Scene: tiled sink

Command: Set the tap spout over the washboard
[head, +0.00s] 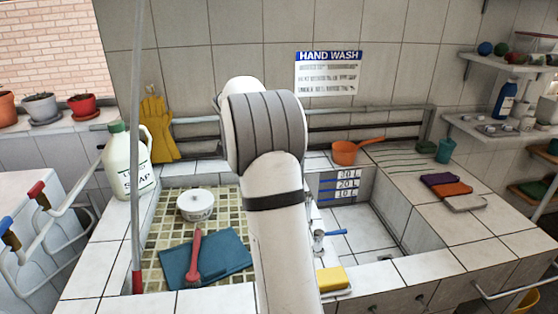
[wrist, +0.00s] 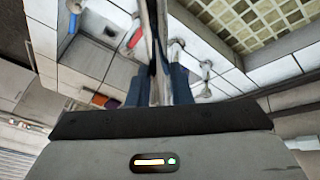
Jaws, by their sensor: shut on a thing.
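My gripper (wrist: 158,88) shows in the wrist view, its dark blue fingers shut on a slim pale metal piece that looks like the tap spout (wrist: 160,84). It runs up the picture, away from the palm. In the head view my own arm hides the gripper and the spout. I cannot pick out the washboard for certain. The shallow left basin has a mosaic floor (head: 160,226); grooves (head: 400,158) mark the right counter.
A white pot (head: 195,206), blue cloth (head: 228,255) and red brush (head: 194,262) lie in the left basin. A soap jug (head: 125,165) stands left, an orange pan (head: 346,154) behind. A yellow sponge (head: 332,279) sits in front.

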